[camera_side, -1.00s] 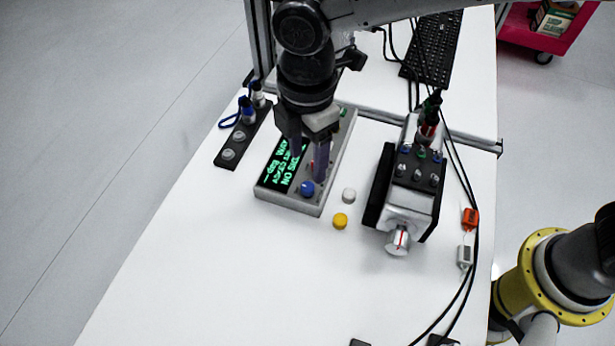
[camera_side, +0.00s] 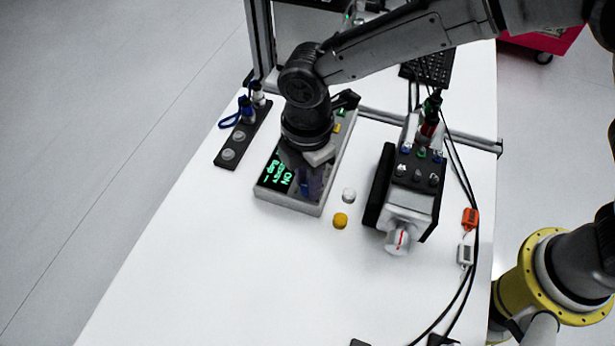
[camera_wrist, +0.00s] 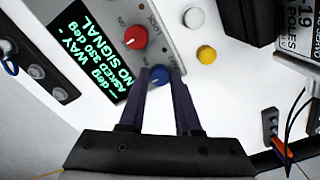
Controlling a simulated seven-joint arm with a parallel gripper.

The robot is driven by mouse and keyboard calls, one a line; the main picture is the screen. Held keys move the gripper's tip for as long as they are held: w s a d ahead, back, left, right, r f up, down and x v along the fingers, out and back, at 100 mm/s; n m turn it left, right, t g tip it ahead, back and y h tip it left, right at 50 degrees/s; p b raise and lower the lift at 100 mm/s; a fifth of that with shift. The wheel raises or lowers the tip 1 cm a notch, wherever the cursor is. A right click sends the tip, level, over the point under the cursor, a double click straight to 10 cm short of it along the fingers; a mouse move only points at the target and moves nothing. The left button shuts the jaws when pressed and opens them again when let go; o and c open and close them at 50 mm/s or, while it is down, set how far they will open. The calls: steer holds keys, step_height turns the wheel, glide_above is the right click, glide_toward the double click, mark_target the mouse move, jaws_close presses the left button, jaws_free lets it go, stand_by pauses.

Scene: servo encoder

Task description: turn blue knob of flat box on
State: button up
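The flat box (camera_side: 309,208) is grey with a dark display (camera_side: 273,175) and lies on the white table. Its blue knob (camera_wrist: 160,75) shows in the wrist view at the box's near end, below a red knob (camera_wrist: 135,37). My gripper (camera_wrist: 161,72) has one finger on each side of the blue knob. The fingers are apart, and I cannot tell whether they touch it. In the side view my gripper (camera_side: 311,190) points down over the box and mostly hides the blue knob. Green text, including "NO SIGNAL", is lit on the display.
A white button (camera_side: 349,195) and a yellow button (camera_side: 340,220) lie right of the box. A motor unit with a dark block (camera_side: 417,172) and cables stands further right. A dark strip (camera_side: 240,140) with posts lies to the left.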

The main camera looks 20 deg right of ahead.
jaws_close()
steer(key=shift+m, duration=0.4)
steer(key=m, duration=0.5)
steer(key=shift+m, duration=0.3)
steer(key=m, duration=0.5)
steer(key=shift+m, duration=0.3)
steer(key=o, duration=0.5)
jaws_free()
steer(key=shift+o, duration=0.2)
